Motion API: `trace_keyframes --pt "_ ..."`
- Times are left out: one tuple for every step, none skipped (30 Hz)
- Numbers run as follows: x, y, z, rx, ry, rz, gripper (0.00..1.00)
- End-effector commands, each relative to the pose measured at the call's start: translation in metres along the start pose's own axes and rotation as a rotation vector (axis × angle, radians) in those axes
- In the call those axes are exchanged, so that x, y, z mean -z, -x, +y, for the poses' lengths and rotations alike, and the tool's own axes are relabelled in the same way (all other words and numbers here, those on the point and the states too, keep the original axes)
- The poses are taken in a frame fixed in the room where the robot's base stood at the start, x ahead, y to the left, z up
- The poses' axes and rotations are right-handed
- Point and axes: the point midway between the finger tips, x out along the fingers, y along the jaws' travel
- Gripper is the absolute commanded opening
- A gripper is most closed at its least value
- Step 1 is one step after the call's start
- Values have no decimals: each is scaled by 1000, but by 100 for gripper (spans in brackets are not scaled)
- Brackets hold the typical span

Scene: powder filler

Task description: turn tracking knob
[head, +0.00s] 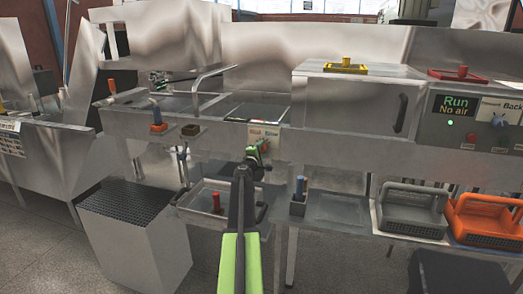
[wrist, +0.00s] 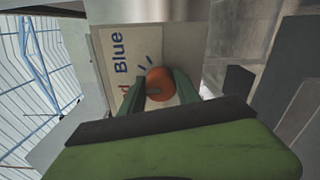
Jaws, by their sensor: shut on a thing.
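A round orange-red knob (wrist: 160,80) sits on a panel beside a white label (wrist: 118,58) in the wrist view. The label reads "Blue", with the other word partly hidden, and has short blue marks near the knob. In the head view the label (head: 264,133) is on the front of the machine, and my gripper (head: 262,147) is just below it, mostly covering the knob. In the wrist view my gripper (wrist: 160,92) has one green finger on each side of the knob and is shut on it.
Right of the label is a control panel with a "Run No air" display (head: 457,106). Below it stand a grey crate (head: 411,208) and an orange crate (head: 487,216). A tray (head: 207,200) with a red-topped item is at lower left, beside a metal box (head: 135,240).

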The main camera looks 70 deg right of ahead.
Motion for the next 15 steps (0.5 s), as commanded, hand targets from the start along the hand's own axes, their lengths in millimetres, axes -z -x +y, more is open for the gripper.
trace_keyframes --pt "-2 1 -2 2 -37 -4 0" --pt "-2 1 -2 2 -61 -4 0" --pt "-2 1 -2 2 -92 -4 0" --pt "-2 1 -2 2 -116 -4 0" --pt "-2 1 -2 2 -139 -4 0" --pt "-2 1 -2 1 -170 -4 0" --pt "-2 1 -2 1 -194 -4 0" --pt "-2 1 -2 1 -216 -4 0" --pt "-2 1 -2 1 -245 -4 0" --pt "-2 1 -2 1 -267 -4 0" --pt "-2 1 -2 1 -288 -4 0" --pt "-2 1 -2 1 -315 -5 0" --pt "-2 1 -3 1 -334 -5 0" --pt "-2 1 -3 1 -354 -5 0" --pt "-2 1 -3 1 -378 -5 0"
